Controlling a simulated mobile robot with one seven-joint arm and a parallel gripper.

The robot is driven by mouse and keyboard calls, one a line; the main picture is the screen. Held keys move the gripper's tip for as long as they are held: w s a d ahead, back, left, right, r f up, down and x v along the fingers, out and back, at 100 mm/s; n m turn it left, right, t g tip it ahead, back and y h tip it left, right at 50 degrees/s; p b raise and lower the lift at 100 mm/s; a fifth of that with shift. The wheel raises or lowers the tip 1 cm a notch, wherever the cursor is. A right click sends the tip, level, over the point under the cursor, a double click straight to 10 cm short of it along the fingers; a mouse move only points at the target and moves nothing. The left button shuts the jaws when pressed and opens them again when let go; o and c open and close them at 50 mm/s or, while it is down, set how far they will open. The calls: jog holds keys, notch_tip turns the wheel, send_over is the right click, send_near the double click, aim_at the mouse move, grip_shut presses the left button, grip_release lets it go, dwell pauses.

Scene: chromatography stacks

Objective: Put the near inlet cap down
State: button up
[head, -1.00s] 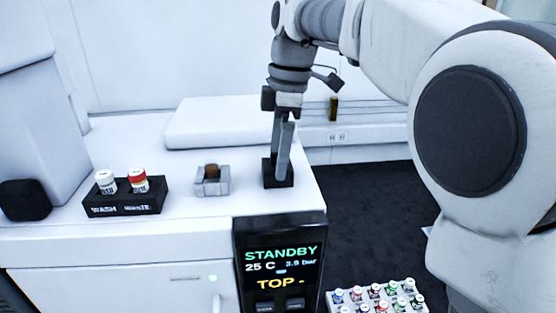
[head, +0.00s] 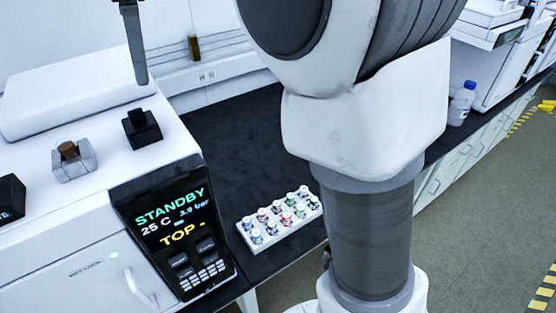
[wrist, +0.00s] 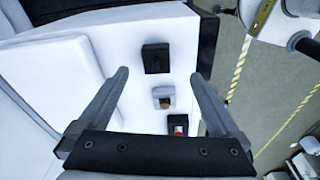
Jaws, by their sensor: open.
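A small dark cap-like piece (head: 138,117) stands upright on a black block (head: 144,138) near the right end of the white instrument top in the head view. I take it for the near inlet cap. In the wrist view the same black block (wrist: 157,60) lies between and beyond my fingertips; the cap is hard to tell from it there. My gripper (wrist: 159,74) is open and empty, with its two fingers spread wide. In the head view only a lower finger part (head: 136,62) shows, above the instrument and apart from the block.
A grey block with a brown piece (head: 70,150) stands left of the black block. A white rack of several vials (head: 280,222) sits on the dark bench. A display panel (head: 172,225) fronts the instrument.

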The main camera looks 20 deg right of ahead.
jog(key=s+d+f+m+t, duration=0.2)
jog(key=s+d+f+m, duration=0.1)
jog(key=s+d+m, duration=0.55)
jog(key=s+d+f+m+t+h, duration=0.1)
jog(key=s+d+f+m+t, duration=0.2)
jog(key=s+d+f+m, duration=0.6)
notch_tip(320, 180, down, 3)
jog(key=shift+s+f+m, duration=0.1)
jog(key=shift+s+m, duration=0.55)
jog(key=shift+s, duration=0.05)
